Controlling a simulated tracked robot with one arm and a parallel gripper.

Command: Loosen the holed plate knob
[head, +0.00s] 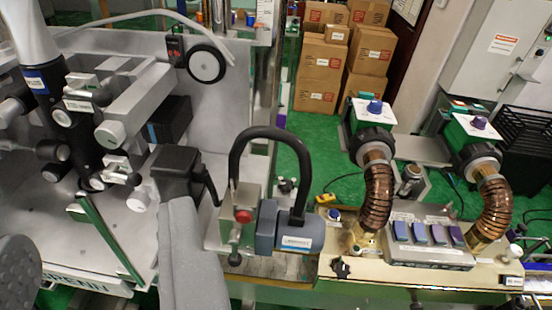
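I cannot tell for certain which part is the holed plate knob. A black lobed knob (341,267) sits at the front left of the yellowish base plate, lower centre right. A black round knob or wheel (207,63) is mounted on the grey upright panel at upper left. A small black lobed knob (287,185) shows behind the blue-grey motor. No holes in a plate can be made out clearly at this distance. I see no gripper fingers in the head view, and nothing is seen touching these knobs.
The blue-grey motor (287,228) with a thick black hose stands at centre. Two ribbed brown hoses (377,198) rise from the base plate beside a grey switch box (430,247). A grey post (190,255) fills the lower left. Cardboard boxes (321,72) stand on green floor behind.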

